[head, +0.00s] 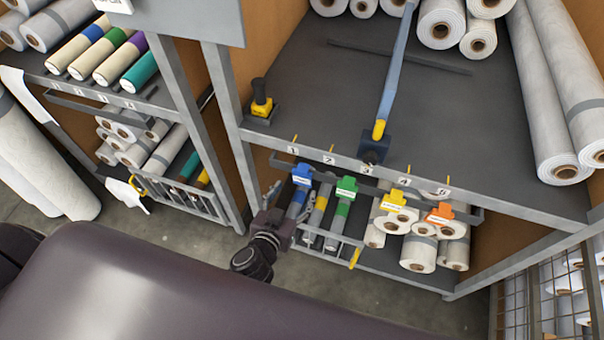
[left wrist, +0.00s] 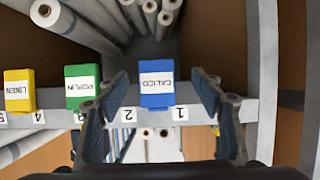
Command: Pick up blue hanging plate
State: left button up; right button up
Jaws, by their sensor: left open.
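The blue hanging plate (head: 302,175) with a white label hangs on the shelf front at the left end of a row of coloured plates. In the left wrist view the blue plate (left wrist: 157,84) reads CALICO, upside down, near the numbers 1 and 2. My left gripper (head: 279,200) is open just in front of and beside the blue plate. In the left wrist view its two fingers stand on either side of the plate, with gaps, so they do not appear to touch it. My right gripper is not in view.
Green (head: 346,187), yellow (head: 393,200) and orange (head: 440,213) plates hang to the right. Fabric rolls lie below them and on the shelf above. A blue bar with a yellow end (head: 379,130) reaches over the shelf edge. A metal post (head: 225,130) stands left of my gripper.

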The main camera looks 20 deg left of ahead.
aim_at(302, 183)
pick_arm(q)
jog(key=x, duration=0.3)
jog(key=shift+w+d+p, duration=0.25)
jog(key=shift+d+p, duration=0.1)
jog(key=shift+w+f, duration=0.2)
jog(key=shift+w, duration=0.25)
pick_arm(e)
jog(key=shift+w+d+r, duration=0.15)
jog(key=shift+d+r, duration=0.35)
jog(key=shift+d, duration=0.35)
pick_arm(q)
jog(key=shift+c, duration=0.7)
jog(key=c, duration=0.9)
jog(key=shift+c, duration=0.2)
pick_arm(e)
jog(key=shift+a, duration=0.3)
pick_arm(q)
jog(key=shift+s, duration=0.1)
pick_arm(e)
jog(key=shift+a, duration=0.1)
